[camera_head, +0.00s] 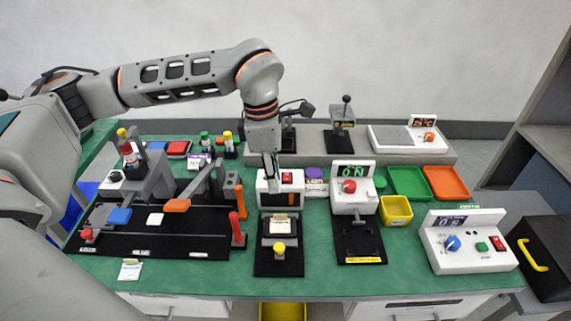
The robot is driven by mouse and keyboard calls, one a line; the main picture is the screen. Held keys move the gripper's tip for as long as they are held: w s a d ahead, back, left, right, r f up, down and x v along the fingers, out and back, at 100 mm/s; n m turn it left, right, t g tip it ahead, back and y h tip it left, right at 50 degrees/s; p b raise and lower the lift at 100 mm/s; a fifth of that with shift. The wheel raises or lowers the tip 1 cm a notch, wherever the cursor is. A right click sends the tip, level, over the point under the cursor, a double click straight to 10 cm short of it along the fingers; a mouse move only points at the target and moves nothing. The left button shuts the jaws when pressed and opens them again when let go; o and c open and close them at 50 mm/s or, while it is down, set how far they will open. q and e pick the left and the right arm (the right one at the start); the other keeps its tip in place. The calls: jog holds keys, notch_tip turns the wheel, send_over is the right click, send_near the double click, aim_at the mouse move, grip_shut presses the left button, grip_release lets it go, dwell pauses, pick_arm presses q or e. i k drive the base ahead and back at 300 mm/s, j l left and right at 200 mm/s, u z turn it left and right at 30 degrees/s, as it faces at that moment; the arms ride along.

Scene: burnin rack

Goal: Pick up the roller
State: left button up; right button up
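I cannot pick out a roller with certainty. My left gripper (272,172) points down in the middle of the green table, over or just behind a small white device with a red switch (286,181). Its fingers are seen narrow and nearly edge-on, so I cannot tell whether they are open or hold anything. A grey bar with an orange end (177,205) slants over the black board at the left. My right gripper is not in view.
A black board (180,243) with levers fills the table's left. White control boxes (352,188) and (468,243) stand at centre and right. Yellow (396,221), green (408,182) and orange (446,182) trays lie at right. Bottles stand behind. The front strip is mostly clear.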

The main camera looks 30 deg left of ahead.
aim_at(240, 239)
jog(key=k, duration=1)
